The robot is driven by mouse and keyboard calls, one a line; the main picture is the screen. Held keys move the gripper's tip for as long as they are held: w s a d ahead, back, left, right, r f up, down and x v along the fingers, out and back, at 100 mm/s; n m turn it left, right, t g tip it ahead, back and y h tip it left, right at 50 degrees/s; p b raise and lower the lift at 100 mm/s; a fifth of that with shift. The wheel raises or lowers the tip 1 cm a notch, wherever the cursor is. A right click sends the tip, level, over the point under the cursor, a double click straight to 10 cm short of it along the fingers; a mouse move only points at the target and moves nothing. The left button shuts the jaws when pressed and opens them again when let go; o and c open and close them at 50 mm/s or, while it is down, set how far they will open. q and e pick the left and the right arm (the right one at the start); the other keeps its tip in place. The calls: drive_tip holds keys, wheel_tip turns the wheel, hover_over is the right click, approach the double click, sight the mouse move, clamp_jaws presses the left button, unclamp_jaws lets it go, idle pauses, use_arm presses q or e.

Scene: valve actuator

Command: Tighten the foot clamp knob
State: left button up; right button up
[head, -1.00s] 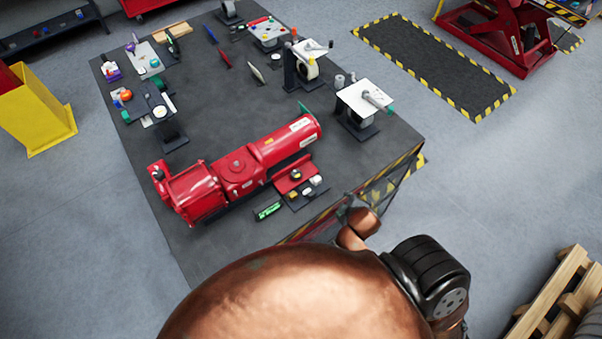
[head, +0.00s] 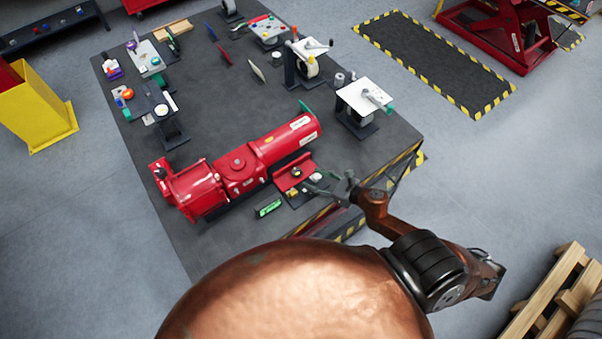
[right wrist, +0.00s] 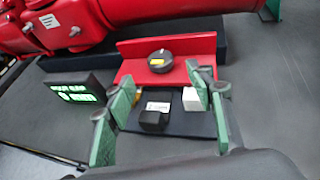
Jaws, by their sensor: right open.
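The foot clamp knob looks to be the round black knob (right wrist: 161,61) with a small yellow mark, on a red angled bracket (right wrist: 125,72). In the head view the knob (head: 297,173) is small, beside the red actuator (head: 240,168). My right gripper (head: 320,183) reaches over the table's front edge just right of the bracket. In the right wrist view its green fingers (right wrist: 159,82) are open and spread, with the knob beyond and between them, apart from both. A black block with a white label (right wrist: 154,117) also shows between the fingers. My left gripper is out of view.
A small box with a green lit display (right wrist: 75,92) stands left of the bracket; its text is too blurred to read. A white block (right wrist: 193,99) sits close to the right finger.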

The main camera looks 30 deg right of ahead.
sight(299, 172)
drive_tip(key=p+x, duration=0.1)
drive_tip(key=x, duration=0.6)
drive_tip(key=shift+r, duration=0.1)
drive_tip(key=shift+c, duration=0.2)
drive_tip(key=c, duration=1.1)
